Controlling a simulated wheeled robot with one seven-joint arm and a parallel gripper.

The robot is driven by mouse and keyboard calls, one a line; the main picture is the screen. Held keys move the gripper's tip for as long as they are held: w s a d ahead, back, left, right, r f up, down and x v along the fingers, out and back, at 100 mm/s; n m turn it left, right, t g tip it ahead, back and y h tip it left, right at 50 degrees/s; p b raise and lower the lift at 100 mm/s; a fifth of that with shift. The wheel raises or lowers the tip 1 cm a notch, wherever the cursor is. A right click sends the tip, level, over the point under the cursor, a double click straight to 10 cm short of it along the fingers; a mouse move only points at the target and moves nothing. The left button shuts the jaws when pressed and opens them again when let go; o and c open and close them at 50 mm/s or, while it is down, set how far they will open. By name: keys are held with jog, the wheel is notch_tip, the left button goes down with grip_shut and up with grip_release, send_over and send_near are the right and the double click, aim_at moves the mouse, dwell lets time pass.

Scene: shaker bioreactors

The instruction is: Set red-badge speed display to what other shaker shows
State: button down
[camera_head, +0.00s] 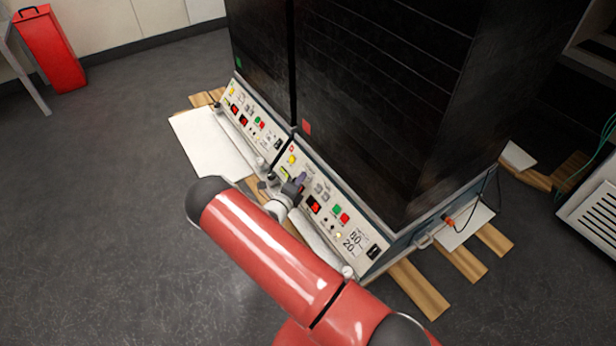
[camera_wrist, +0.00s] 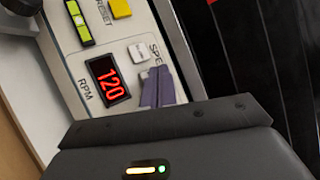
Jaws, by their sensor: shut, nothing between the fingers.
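The red-badge shaker is the nearer one, with its red badge (camera_head: 306,127) above a sloped control panel (camera_head: 335,232). Its RPM display (camera_wrist: 109,79) reads 120 in red in the wrist view. A pale square button (camera_wrist: 138,51) sits beside the display under a partly hidden label starting "SPE". My gripper (camera_wrist: 160,87) is shut and empty, its purple-grey fingertips over the panel just beside the display; I cannot tell whether they touch. They also show in the head view (camera_head: 300,178). They may hide another button. The other shaker has a green badge (camera_head: 238,62); its red display (camera_head: 242,121) is too small to read.
A yellow button (camera_wrist: 120,8) and a yellow-green part (camera_wrist: 79,22) are near the display. Further along are a second red display (camera_head: 314,205), green (camera_head: 337,209) and red (camera_head: 344,218) buttons. Wooden slats (camera_head: 420,288) lie under the shakers.

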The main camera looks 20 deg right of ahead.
dwell(0.3)
jog(key=a+r+p, duration=0.1)
jog(key=s+a+r+p, duration=0.1)
jog(key=a+r, duration=0.1)
jog(key=shift+s+a+r, duration=0.1)
jog(key=shift+a+r, duration=0.1)
jog(key=shift+a, duration=0.1)
dwell(2.5)
